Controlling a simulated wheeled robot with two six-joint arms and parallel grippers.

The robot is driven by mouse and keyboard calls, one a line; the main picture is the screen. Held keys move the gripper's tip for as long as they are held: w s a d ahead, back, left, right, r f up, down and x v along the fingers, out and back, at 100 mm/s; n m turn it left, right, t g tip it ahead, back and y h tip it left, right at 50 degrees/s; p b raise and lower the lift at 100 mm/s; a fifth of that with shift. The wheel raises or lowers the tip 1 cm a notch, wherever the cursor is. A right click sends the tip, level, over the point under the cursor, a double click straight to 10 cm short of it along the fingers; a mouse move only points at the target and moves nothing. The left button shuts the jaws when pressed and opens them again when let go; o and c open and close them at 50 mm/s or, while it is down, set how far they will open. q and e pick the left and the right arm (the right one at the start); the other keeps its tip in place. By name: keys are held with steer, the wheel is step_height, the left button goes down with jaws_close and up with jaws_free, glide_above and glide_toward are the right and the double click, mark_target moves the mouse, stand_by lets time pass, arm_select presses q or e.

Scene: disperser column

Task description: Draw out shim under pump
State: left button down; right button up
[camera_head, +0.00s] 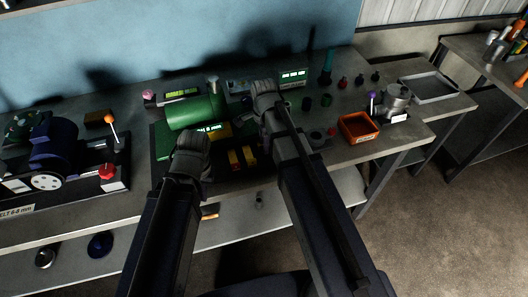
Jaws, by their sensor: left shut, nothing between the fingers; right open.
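A green cylindrical machine (193,112), which looks like the pump, lies on a green base (160,146) on the workbench. A pale label with a yellow patch (208,129) shows at its front. I cannot make out a shim for certain under it; my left gripper hides part of the base's front. My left gripper (190,143) is shut and empty, just in front of the green machine. My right gripper (265,94) is open and empty, to the right of the machine. Two small yellow blocks (242,157) stand between my two arms.
A dark blue motor (55,147) stands at the left. An orange bin (358,127), a metal pot (396,100) and a grey tray (430,87) are at the right.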

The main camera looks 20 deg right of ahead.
steer(key=shift+f+b, duration=0.45)
steer(key=shift+f, duration=0.5)
steer(key=shift+r, duration=0.1)
steer(key=shift+c, duration=0.4)
jaws_close()
